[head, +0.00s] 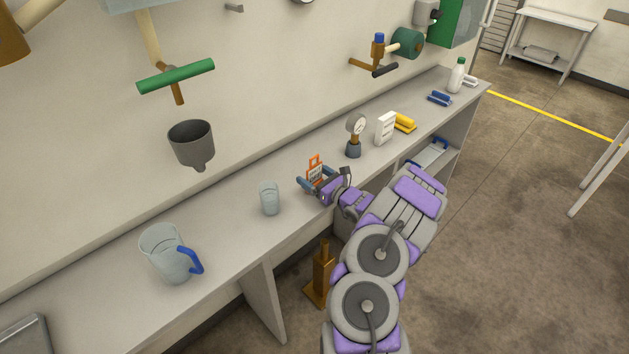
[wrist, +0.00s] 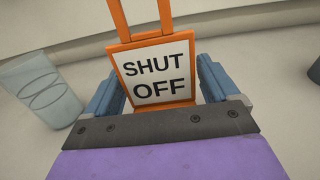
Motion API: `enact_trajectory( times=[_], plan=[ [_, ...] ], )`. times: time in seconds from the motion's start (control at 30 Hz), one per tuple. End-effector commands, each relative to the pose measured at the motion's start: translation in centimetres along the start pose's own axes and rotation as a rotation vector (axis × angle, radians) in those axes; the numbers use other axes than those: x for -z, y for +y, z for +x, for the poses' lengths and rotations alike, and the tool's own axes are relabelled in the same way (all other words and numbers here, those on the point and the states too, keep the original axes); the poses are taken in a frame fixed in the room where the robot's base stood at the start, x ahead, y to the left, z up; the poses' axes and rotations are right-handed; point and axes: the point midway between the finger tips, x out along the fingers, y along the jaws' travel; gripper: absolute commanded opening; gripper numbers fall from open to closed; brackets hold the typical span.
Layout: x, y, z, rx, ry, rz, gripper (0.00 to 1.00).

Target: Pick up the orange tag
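The orange tag (head: 315,172) stands upright on the grey counter, with a white face reading "SHUT OFF" and an orange loop at its top. In the wrist view the tag (wrist: 155,72) fills the space between my fingers, its lower edge near the palm. My gripper (head: 316,182) is at the tag, with one blue finger on each side. In the wrist view the fingers of my gripper (wrist: 155,85) are spread, with narrow gaps showing between them and the tag's sides. The tag's bottom is partly hidden by my gripper in the head view.
A clear glass (head: 269,198) stands close on the left; it also shows in the wrist view (wrist: 42,90). A pitcher with a blue handle (head: 168,254) is further left. A gauge (head: 354,136), a white box (head: 385,128) and a yellow object (head: 405,122) stand to the right.

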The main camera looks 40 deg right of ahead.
Motion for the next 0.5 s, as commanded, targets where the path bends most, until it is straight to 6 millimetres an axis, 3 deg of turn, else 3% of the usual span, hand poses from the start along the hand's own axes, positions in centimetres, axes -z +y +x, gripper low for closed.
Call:
enact_trajectory(
  times=[0.07,0.43,0.5],
  plan=[
    [0.01,0.01,0.00,0.000,0.000,0.000,0.80],
    [0.02,0.01,-0.01,0.000,0.000,0.000,0.44],
    [0.02,0.01,-0.01,0.000,0.000,0.000,0.44]
  ],
)
